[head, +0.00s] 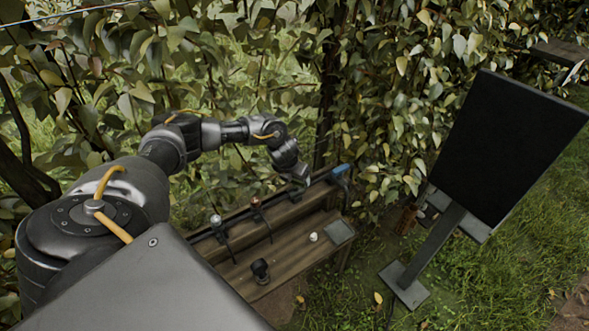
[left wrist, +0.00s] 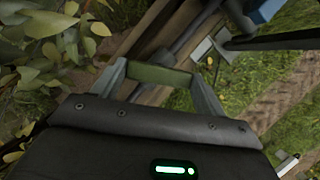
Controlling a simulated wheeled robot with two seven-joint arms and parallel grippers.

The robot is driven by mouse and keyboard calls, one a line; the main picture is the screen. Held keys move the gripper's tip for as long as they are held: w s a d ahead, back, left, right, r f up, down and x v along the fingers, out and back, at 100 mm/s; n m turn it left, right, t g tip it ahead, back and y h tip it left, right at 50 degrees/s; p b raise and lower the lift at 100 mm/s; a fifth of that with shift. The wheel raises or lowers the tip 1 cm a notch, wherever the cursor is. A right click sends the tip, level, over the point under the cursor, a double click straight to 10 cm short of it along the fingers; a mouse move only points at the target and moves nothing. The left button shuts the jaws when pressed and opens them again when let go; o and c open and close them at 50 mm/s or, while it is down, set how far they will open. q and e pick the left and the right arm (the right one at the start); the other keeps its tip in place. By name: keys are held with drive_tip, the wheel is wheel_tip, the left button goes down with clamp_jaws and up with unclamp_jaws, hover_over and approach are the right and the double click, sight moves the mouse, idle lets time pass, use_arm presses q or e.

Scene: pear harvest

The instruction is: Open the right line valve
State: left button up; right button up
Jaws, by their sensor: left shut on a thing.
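My left gripper (head: 299,180) is at the right part of the wooden bench's (head: 290,243) back rail. In the left wrist view its two fingers (left wrist: 160,80) close on the ends of an olive-green bar (left wrist: 160,75), which spans the gap between them. I cannot tell whether this bar is the right line valve's handle. A dark grey pipe-like part (left wrist: 183,42) runs just beyond it. In the head view the gripper hides whatever it holds. To its left on the bench stand a dark lever with a silver top (head: 216,220) and one with a reddish top (head: 256,203). My right gripper is not in view.
A blue-topped object (head: 341,172) is at the bench's right end, close to my gripper. A dark knob (head: 260,268), a small white object (head: 313,237) and a grey plate (head: 341,233) lie on the bench. A black panel on a stand (head: 510,145) is at right. Leafy branches hang behind.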

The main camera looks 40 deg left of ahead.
use_arm(q)
drive_tip(key=n+p, duration=0.2)
drive_tip(key=n+y+p, duration=0.1)
drive_tip(key=shift+w+d+r+n+g, duration=0.1)
drive_tip(key=shift+d+r+n+g, duration=0.05)
drive_tip(key=shift+r+n+g, duration=0.2)
drive_tip(key=n+g+y+p, duration=0.1)
drive_tip(key=n+p, duration=0.1)
drive_tip(key=n, duration=0.1)
drive_tip(key=shift+d+f+n+p, duration=0.1)
drive_tip(key=shift+f+n+p, duration=0.05)
drive_tip(key=shift+n+p, duration=0.2)
drive_tip(key=shift+w+n+g+y+p, duration=0.1)
drive_tip(key=shift+n+g+y+p, duration=0.3)
drive_tip(key=shift+n, duration=0.8)
drive_tip(key=shift+w+f+n+g+y+p, duration=0.1)
drive_tip(key=shift+n+g+y+p, duration=0.35)
drive_tip(key=shift+n, duration=0.65)
drive_tip(key=o, duration=1)
